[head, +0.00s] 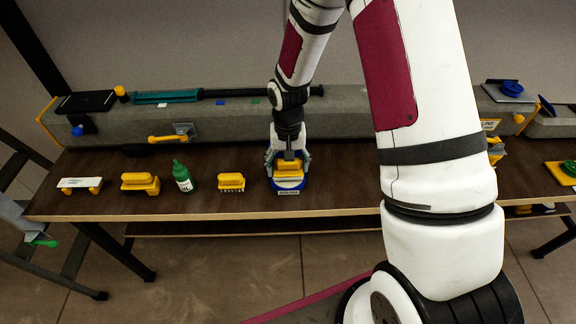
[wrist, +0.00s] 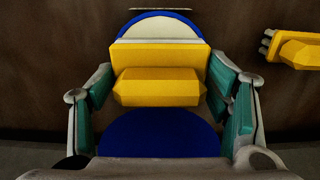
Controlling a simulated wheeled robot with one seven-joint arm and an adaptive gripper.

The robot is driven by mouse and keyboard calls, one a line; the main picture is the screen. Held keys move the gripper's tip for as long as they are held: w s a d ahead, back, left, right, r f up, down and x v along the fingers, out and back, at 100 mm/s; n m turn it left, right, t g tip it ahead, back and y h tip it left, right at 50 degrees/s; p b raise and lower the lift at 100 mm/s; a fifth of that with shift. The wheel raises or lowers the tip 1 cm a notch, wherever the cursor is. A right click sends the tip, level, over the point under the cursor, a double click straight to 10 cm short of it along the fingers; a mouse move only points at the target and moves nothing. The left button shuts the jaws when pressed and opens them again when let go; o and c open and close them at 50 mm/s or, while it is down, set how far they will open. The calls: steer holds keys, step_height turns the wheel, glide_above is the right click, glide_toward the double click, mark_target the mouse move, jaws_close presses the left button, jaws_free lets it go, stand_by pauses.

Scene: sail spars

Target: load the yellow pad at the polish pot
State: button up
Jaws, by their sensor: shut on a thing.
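My gripper (head: 288,163) points down at the front part of the bench and is shut on the yellow pad (head: 288,169). In the wrist view the yellow pad (wrist: 160,75) sits between the teal-lined fingers of my gripper (wrist: 162,100). The polish pot (head: 290,186) is a low round blue pot with a small pale label, directly under the pad. In the wrist view the pot (wrist: 160,17) shows a blue rim and a cream inside behind the pad. The pad hides the pot's middle. I cannot tell whether the pad touches the cream.
A yellow brush (head: 231,182) stands just left of the pot. Further left are a green bottle (head: 182,177), a yellow block (head: 140,182) and a white-topped piece (head: 80,183). A long grey spar (head: 235,120) runs along the bench's back. My arm hides the bench's right part.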

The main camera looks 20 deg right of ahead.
steer(key=shift+r+p, duration=1.4)
steer(key=shift+r, duration=1.75)
